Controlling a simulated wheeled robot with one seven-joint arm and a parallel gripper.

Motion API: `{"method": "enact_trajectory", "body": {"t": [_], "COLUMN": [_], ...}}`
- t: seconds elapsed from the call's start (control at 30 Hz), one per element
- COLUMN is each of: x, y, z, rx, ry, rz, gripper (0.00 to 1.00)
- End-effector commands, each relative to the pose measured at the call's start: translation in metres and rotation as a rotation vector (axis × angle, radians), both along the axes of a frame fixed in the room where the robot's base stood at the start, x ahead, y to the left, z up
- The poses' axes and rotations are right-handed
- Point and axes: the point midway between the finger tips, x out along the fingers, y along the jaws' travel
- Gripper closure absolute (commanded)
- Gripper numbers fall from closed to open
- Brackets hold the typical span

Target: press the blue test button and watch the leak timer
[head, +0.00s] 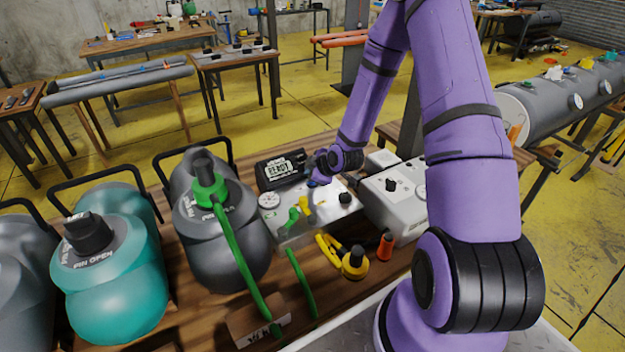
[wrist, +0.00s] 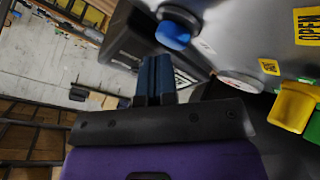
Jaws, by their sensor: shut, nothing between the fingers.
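The blue test button (wrist: 173,35) sits in a dark round collar on the grey test box, near the top of the wrist view. My gripper (wrist: 153,62) is shut and empty, its dark blue fingertips close beside the button; I cannot tell whether they touch it. In the head view my gripper (head: 314,180) is over the back of the grey test box (head: 318,223) and hides the button there. The black timer display (head: 280,169) stands behind the box and appears to read READY; its smaller text is too small to read.
On the box are a round gauge (head: 269,200), green and yellow levers (head: 299,214) and a black knob (head: 345,198). A second grey box (head: 392,195) stands close on the right.

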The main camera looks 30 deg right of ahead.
Motion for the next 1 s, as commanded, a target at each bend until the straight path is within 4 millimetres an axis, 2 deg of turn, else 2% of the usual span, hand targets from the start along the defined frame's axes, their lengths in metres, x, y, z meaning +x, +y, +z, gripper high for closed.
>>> {"method": "enact_trajectory", "body": {"t": [1.0], "x": [0.0004], "y": [0.0003], "z": [-0.0070], "rx": [0.001], "ry": [-0.001], "rz": [0.001], "gripper": [1.00]}}
